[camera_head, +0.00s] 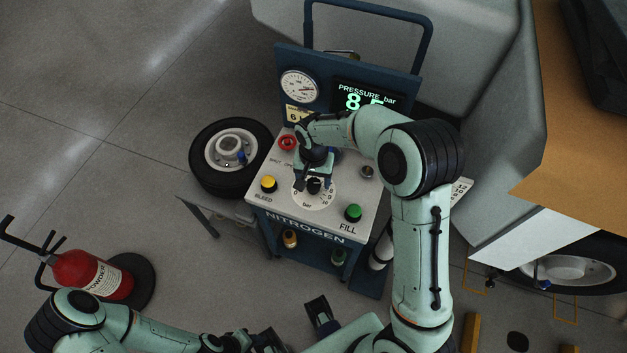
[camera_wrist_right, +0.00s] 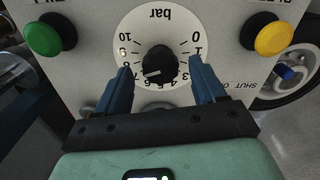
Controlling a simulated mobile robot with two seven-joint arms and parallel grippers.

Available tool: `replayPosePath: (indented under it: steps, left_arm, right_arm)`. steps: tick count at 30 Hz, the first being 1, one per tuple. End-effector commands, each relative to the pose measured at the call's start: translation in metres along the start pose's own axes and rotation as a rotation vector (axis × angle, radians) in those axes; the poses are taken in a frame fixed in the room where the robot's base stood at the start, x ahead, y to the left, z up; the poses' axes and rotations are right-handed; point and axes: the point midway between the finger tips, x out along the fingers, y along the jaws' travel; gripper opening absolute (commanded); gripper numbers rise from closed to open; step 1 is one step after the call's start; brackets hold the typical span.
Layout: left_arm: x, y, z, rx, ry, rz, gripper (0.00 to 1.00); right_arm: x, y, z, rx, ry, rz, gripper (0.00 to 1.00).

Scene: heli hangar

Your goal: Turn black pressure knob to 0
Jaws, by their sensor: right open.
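The black pressure knob (camera_head: 314,185) sits on a white bar dial (camera_head: 313,203) on the light top of the nitrogen cart. In the right wrist view the knob (camera_wrist_right: 160,62) lies between the fingers, with a gap on each side. Its white mark points down-left, away from the 0, roughly toward 7 or 8. My right gripper (camera_head: 313,179) is open over the knob; its fingers also show in the right wrist view (camera_wrist_right: 161,72). My left gripper (camera_head: 268,341) is low at the bottom edge, partly cut off; its opening is unclear.
The green fill button (camera_head: 353,212), yellow bleed button (camera_head: 268,184) and red knob (camera_head: 287,143) surround the dial. A pressure display (camera_head: 366,98), partly hidden by my arm, shows 8 and another digit. A wheel (camera_head: 231,158) and fire extinguisher (camera_head: 92,273) stand left.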

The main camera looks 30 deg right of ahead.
Motion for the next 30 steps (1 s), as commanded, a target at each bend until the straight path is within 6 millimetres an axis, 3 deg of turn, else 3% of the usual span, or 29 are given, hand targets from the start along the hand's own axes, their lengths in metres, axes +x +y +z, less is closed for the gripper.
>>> replayPosePath:
  steps: [4,13,14,18,19,30]
  left_arm:
    - [0.0008,-0.0002,0.0000,0.000,0.000,0.000,0.43]
    - [0.0008,-0.0002,-0.0001,0.000,0.000,0.000,0.43]
    - [0.0008,-0.0002,-0.0001,0.000,0.000,0.000,0.43]
    - [0.0008,-0.0002,-0.0001,0.000,0.000,0.000,0.43]
    - [0.0008,-0.0002,-0.0001,0.000,0.000,0.000,0.43]
    - [0.0009,-0.0003,0.0000,0.000,0.000,0.000,0.43]
  right_arm:
    - [0.0112,0.0002,0.0003,0.000,-0.001,0.001,0.69]
    - [0.0129,-0.0001,0.0002,0.000,0.000,-0.001,0.69]
    - [0.0129,-0.0001,0.0002,0.000,0.000,-0.001,0.63]
    - [0.0128,-0.0001,0.0002,0.000,0.000,-0.001,0.17]
    - [0.0128,-0.0001,0.0002,0.000,0.000,-0.001,0.13]
    - [0.0125,-0.0001,0.0001,-0.049,0.000,-0.001,0.14]
